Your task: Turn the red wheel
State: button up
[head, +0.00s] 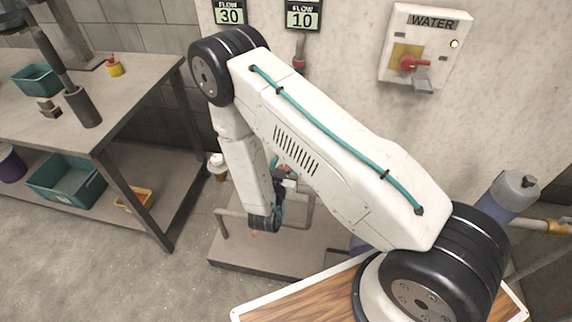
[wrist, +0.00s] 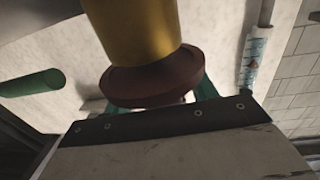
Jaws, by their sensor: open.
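In the wrist view a dark red round wheel (wrist: 150,85) sits on the end of a thick yellow-gold body (wrist: 130,30), close in front of the camera. Teal fingers of my gripper (wrist: 152,98) show on both sides of the wheel, partly hidden behind it. My gripper is open; I cannot tell whether the fingers touch the wheel. In the head view my gripper (head: 281,175) is near the wall, low behind my arm. My arm hides most of the wheel's surroundings there.
A wall box marked WATER (head: 426,48) has a red switch. A workbench (head: 120,85) with teal bins stands left. A grey-blue cylinder (head: 508,195) and pipe are right. Open floor lies front left.

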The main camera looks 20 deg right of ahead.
jog(key=c, duration=1)
jog(key=shift+n+t+y, duration=0.3)
jog(key=shift+y, duration=0.1)
